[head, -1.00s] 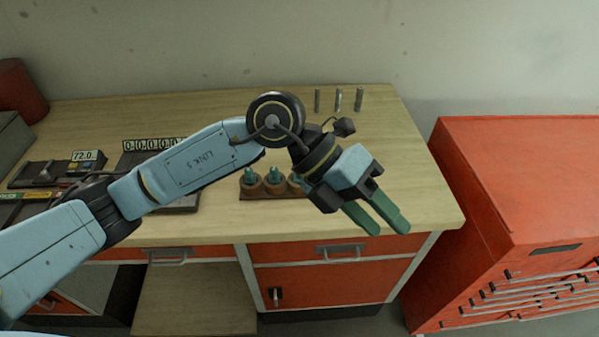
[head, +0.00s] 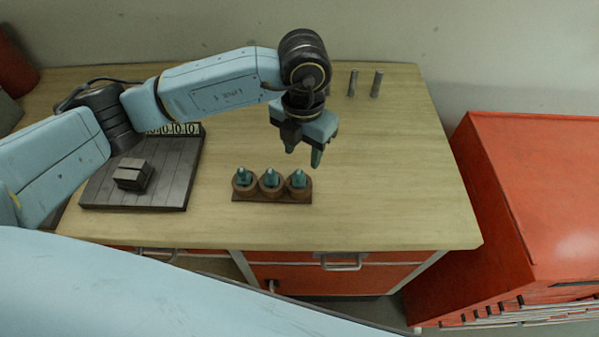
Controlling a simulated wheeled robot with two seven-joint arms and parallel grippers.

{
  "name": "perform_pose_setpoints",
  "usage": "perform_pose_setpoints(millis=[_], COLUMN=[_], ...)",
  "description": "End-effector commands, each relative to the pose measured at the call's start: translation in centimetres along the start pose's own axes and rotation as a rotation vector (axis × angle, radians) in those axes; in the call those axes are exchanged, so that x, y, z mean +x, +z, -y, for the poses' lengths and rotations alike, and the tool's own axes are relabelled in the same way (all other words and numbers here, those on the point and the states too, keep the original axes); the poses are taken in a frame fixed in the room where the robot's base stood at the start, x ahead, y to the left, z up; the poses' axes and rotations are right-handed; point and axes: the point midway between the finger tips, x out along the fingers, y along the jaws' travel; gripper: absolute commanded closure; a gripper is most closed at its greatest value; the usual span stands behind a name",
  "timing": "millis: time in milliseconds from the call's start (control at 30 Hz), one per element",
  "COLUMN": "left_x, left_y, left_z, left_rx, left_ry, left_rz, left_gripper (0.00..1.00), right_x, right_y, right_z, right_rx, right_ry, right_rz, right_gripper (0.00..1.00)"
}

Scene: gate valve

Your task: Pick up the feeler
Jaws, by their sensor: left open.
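My left gripper (head: 303,151) is open and empty, pointing down above the workbench (head: 390,205). It hangs behind and a little right of a brown wooden holder (head: 272,197). Three green-topped pieces stand in the holder: a left one (head: 243,177), a middle one (head: 270,178) and a right one (head: 299,179). The gripper's fingertips are apart from them, closest to the right one. I cannot tell for certain which thing is the feeler. My right gripper is not in view.
A dark grey plate (head: 100,195) with a small block (head: 133,174) lies left, a digit counter (head: 185,129) behind it. Two metal pins (head: 353,83) (head: 377,84) stand at the back. A red cabinet (head: 530,190) is at right. The bench's right part is clear.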

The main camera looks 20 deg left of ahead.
Motion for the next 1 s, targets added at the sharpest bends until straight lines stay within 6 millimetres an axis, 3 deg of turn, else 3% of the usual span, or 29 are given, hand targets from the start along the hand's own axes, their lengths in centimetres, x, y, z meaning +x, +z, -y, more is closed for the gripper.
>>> perform_pose_setpoints(millis=[100, 267, 400, 600, 867, 1000], left_x=[1.3, 2.2, 4.2, 6.6, 6.9, 6.9], left_y=[-0.1, -0.3, -1.1, -1.1, -1.0, -1.0], left_z=[0.0, 0.0, -0.1, -0.1, -0.1, -0.1], left_rx=[0.001, 0.001, 0.001, 0.001, 0.002, 0.002], left_ry=[-0.001, -0.002, -0.001, -0.002, -0.002, -0.002], left_rz=[-0.001, -0.002, -0.005, -0.001, 0.001, 0.001], left_gripper=[0.55, 0.55, 0.55, 0.55, 0.55, 0.73], right_x=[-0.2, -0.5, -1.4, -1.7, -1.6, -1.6], right_y=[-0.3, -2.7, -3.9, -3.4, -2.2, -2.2], right_z=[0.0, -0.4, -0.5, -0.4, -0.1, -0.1], right_rx=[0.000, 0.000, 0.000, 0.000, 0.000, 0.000], right_ry=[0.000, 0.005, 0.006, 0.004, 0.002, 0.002], right_rz=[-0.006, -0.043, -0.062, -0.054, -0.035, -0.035], right_gripper=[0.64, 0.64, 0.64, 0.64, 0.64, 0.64])
